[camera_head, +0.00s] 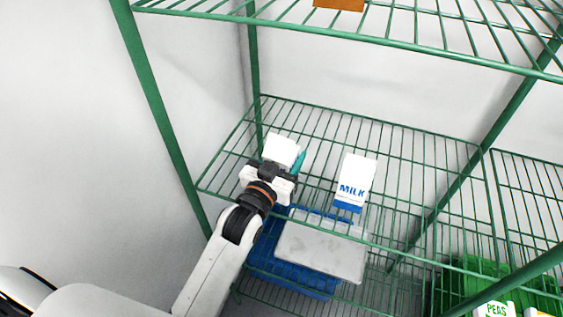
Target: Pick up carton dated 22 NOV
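A white carton (356,180) with blue "MILK" lettering and a blue base stands on the middle green wire shelf (420,160). A second white carton-like thing (282,149) shows just beyond my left gripper (284,163), which hides its lower part. A teal finger of the gripper lies along its right side; the other finger is hidden, so I cannot tell whether the gripper is shut on it. No date can be read on either. My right gripper is not in view.
An upper wire shelf (400,42) hangs above, with an orange thing (339,4) on it. Below are a blue crate (290,279) with a grey-white slab (322,249) and a green crate (452,283) with a pack marked "PEAS" (496,309). Green posts frame the rack.

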